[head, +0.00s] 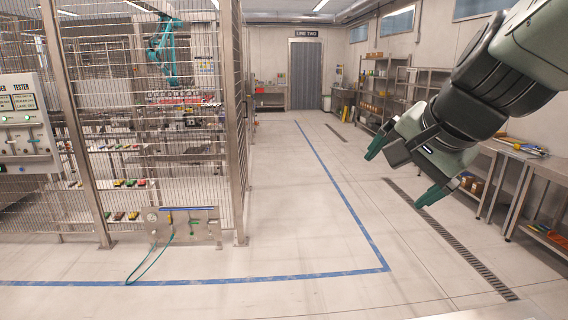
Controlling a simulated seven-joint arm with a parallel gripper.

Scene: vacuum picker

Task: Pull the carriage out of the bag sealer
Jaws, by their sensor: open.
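My gripper (394,180) hangs from my arm at the upper right of the head view. Its two green fingers are spread wide with nothing between them, above the open floor. I cannot make out a bag sealer or its carriage in this view.
A low panel (190,230) trails a green hose. Metal benches (515,150) stand right. The aisle floor (290,200) is clear.

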